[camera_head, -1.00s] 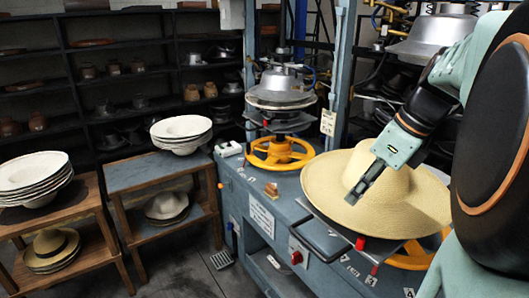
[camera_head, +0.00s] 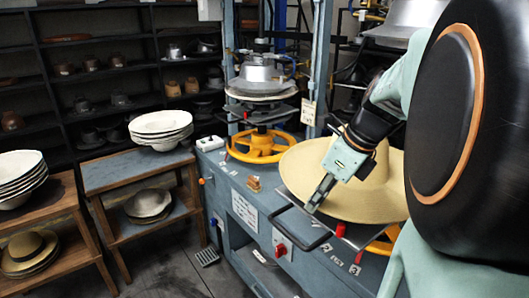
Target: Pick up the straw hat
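The straw hat (camera_head: 375,206) is pale yellow with a wide brim and sits brim-down on the plate of the right-hand press. My gripper (camera_head: 317,197) points down and to the left at the hat's near left brim. Its dark fingertips overlap the brim edge in the picture. I cannot tell whether they touch the brim, have it between them, or hover just above it. The gap between the fingers is not clear. My wrist and arm hide part of the crown and the far right of the brim.
A dark handle bar (camera_head: 300,232) sticks out in front of the hat. A second press with a yellow wheel (camera_head: 262,146) stands to the left. White hats (camera_head: 160,125) sit on a wooden table. Another straw hat (camera_head: 28,248) lies on a lower shelf at far left.

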